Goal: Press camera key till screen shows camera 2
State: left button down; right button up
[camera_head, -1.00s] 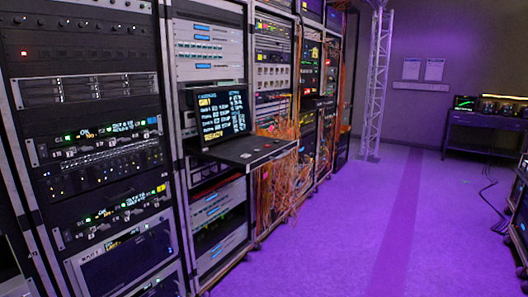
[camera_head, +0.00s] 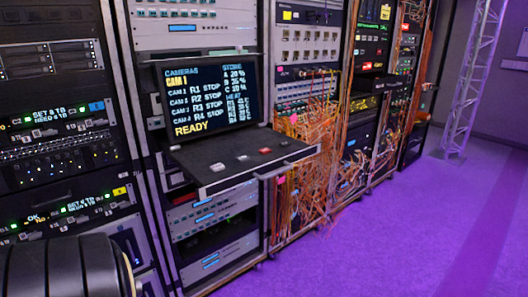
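The screen (camera_head: 211,98) stands on a pull-out black shelf (camera_head: 215,172) in the rack, a little left of the middle. It reads CAMERAS, with CAM 1 in yellow at the top, several camera lines marked STOP, and READY in yellow at the bottom. Several small keys sit on the shelf below the screen: a red key (camera_head: 218,168), a pale key (camera_head: 265,151) and dark ones. Their labels are too small to read, so I cannot tell which is the camera key. Neither of my grippers is in view.
Equipment racks line the left and middle. Orange cables (camera_head: 305,150) hang from the rack right of the shelf. The shelf's front edge juts into the aisle. The purple floor (camera_head: 400,240) at the right is clear, with a truss tower (camera_head: 473,75) at the back right.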

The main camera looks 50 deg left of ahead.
aim_at(218, 167)
jog(key=u, duration=0.85)
jog(key=i, duration=1.4)
jog(key=u, duration=1.1)
